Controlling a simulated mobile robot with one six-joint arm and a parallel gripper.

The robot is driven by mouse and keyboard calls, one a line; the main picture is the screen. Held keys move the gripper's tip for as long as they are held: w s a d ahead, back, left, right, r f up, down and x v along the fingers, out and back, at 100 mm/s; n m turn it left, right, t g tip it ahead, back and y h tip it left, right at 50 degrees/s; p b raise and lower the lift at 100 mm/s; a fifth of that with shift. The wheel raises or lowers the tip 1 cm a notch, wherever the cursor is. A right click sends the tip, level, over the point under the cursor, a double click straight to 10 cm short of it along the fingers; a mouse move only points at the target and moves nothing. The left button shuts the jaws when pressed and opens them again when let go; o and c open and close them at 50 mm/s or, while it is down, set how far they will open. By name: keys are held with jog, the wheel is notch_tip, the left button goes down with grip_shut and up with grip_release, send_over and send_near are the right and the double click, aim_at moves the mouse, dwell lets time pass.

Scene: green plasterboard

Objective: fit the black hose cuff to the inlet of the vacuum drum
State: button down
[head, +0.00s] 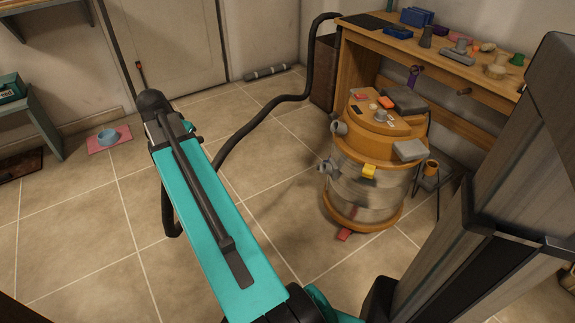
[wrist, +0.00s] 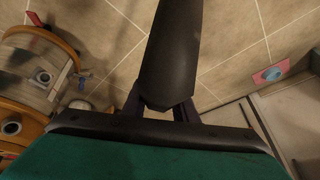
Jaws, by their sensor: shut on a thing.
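The vacuum drum (head: 362,190) stands on the tiled floor in front of the workbench, with a clear body and orange top. Two grey round inlets, the upper one (head: 339,128) and the lower one (head: 326,167), stick out of its left side. In the wrist view the drum (wrist: 30,70) is at the left edge, with a round grey port (wrist: 42,77) visible. My gripper (wrist: 160,108) is shut on the black hose cuff (wrist: 168,55), which lies between its fingers, apart from the drum. In the head view my arm hides the gripper and cuff.
The black hose (head: 284,104) runs from the workbench (head: 350,60) over the floor and behind my arm. Tools and blocks lie on the bench. Floor between my arm and the drum is mostly clear.

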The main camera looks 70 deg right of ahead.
jog(key=s+d+f+m+g+b, duration=0.2)
jog(key=s+d+f+m, duration=0.4)
jog(key=s+d, duration=0.5)
jog(key=s+d+f+m+g+b, duration=0.3)
jog(key=s+d+f+m, duration=0.3)
jog(key=s+d+f, duration=0.4)
jog(key=s+d, duration=0.1)
jog(key=s, duration=0.5)
jog(key=shift+m+g+y+b, duration=0.3)
jog(key=shift+g+b, duration=0.05)
jog(key=shift+g, duration=0.05)
jog(key=shift+p, duration=0.3)
jog(key=shift+s+d+f+b, duration=0.1)
jog(key=shift+s+d+f, duration=0.4)
jog(key=shift+s, duration=0.15)
jog(key=shift+s+d+f+b, duration=0.15)
jog(key=shift+s+d+f, duration=0.2)
jog(key=shift+s+d, duration=0.25)
jog(key=shift+s+d+f+b, duration=0.1)
jog(key=shift+s+d+f, duration=0.35)
jog(key=shift+s, duration=0.25)
jog(key=shift+s+d+f, duration=0.35)
jog(key=shift+s+d, duration=0.1)
jog(key=shift+s, duration=0.2)
jog(key=shift+s+d+f, duration=0.4)
jog(key=shift+s+d, duration=0.1)
jog(key=shift+s, duration=0.15)
jog(key=shift+s+d+f, duration=0.35)
jog(key=shift+s+d, duration=0.1)
jog(key=shift+s, duration=0.2)
